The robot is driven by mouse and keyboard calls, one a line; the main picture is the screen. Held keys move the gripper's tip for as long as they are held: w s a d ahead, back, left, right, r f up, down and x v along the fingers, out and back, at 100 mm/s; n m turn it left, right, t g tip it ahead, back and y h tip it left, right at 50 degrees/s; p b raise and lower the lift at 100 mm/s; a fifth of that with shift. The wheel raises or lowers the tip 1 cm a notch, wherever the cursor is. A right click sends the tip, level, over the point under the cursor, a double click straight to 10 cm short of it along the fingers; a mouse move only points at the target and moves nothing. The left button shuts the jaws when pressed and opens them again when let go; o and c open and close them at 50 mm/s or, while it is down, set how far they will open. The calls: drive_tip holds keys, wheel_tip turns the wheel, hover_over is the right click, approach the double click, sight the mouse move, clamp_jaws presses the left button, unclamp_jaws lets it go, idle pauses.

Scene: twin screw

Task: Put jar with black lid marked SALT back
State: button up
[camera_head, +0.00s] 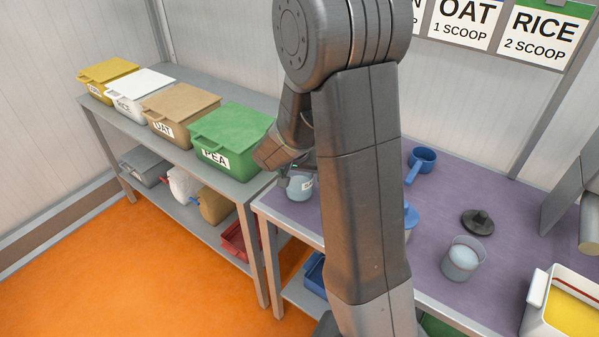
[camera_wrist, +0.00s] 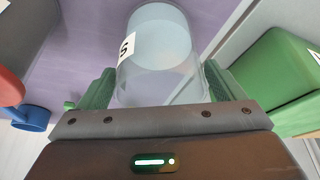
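My gripper (camera_head: 287,172) reaches down at the left end of the purple table (camera_head: 330,222). In the wrist view, its green-padded fingers (camera_wrist: 160,88) are on both sides of a clear jar (camera_wrist: 160,45) and appear to touch it. Its contents are pale, and its white label shows only an "S". In the head view this jar (camera_head: 300,188) is partly hidden by my arm; I cannot tell whether it touches the table. No lid shows on it. A black lid (camera_head: 477,222) lies on the table, behind a second, open clear jar (camera_head: 463,262) with pale contents.
A grey shelf (camera_head: 130,125) at left holds yellow, white, tan and green (camera_head: 233,140) bins, the green one close to my gripper. A blue scoop (camera_head: 421,160) and a partly hidden blue item (camera_head: 411,217) are on the table. A white container (camera_head: 538,310) with yellow contents stands at right.

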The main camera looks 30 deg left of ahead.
drive_tip(key=shift+r, duration=0.3)
drive_tip(key=v, duration=1.1)
drive_tip(key=shift+r+p, duration=0.3)
drive_tip(key=shift+p, duration=0.05)
drive_tip(key=shift+s, duration=0.2)
